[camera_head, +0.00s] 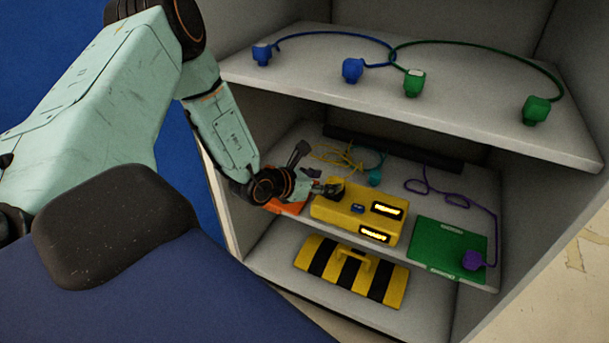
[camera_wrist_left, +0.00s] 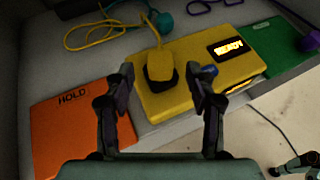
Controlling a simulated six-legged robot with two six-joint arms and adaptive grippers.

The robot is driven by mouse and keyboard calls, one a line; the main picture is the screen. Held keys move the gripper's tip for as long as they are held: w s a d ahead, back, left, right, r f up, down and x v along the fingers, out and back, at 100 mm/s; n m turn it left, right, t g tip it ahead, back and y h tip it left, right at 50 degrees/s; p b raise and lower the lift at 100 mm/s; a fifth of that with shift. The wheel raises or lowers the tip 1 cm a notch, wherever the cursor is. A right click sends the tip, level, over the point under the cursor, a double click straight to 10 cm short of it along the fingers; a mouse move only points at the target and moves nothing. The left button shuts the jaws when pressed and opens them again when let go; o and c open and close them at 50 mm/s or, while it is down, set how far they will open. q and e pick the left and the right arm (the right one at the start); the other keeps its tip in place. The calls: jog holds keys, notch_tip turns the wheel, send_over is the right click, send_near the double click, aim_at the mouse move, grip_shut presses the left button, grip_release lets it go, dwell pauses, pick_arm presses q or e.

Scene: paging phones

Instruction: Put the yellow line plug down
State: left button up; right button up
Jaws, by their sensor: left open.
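The yellow line plug (camera_wrist_left: 162,65) stands on the left part of the yellow box (camera_wrist_left: 185,103), its dark base against the box top. Its yellow cord (camera_wrist_left: 98,32) loops behind it. My left gripper (camera_wrist_left: 160,75) is open, with one finger on each side of the plug and visible gaps between. In the head view the left gripper (camera_head: 318,188) is at the left end of the yellow box (camera_head: 350,222), partly hiding the plug. The box has a blue button (camera_head: 357,209) and two lit panels. An orange mat marked HOLD (camera_wrist_left: 70,125) lies left of the box.
A green mat (camera_head: 440,247) with a purple plug (camera_head: 472,260) lies right of the box. A teal plug (camera_head: 375,176) is behind. The upper shelf (camera_head: 300,78) holds blue and green plugs. A yellow-black striped object (camera_head: 350,271) is on the bottom shelf.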

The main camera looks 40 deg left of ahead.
pick_arm(q)
jog(key=p+v, duration=0.5)
jog(key=v, duration=0.3)
jog(key=s+d+f+m+g+h, duration=0.3)
jog(key=s+d+m+g, duration=0.3)
jog(key=s+d, duration=0.3)
jog(key=s+d+f+m+g+h, duration=0.25)
jog(key=s+d+m+g, duration=0.3)
jog(key=s+d, duration=0.4)
jog(key=s+a+f+m+g+y, duration=0.2)
jog(key=s+a+m+y, duration=0.15)
jog(key=s+m, duration=0.3)
jog(key=s+a+f+m+g+y, duration=0.1)
jog(key=s+a+m+g+y, duration=0.2)
jog(key=s+m, duration=0.35)
jog(key=w+d+m+t, duration=0.1)
jog(key=m, duration=0.2)
jog(key=w+d+m+t, duration=0.1)
jog(key=m+t, duration=0.1)
jog(key=m, duration=0.1)
jog(key=d+m+t+y, duration=0.1)
jog(key=m, duration=0.2)
jog(key=shift+w+d+f+t, duration=0.25)
jog(key=shift+w+d+f, duration=0.05)
jog(key=shift+w+f, duration=0.1)
jog(key=shift+c, duration=0.4)
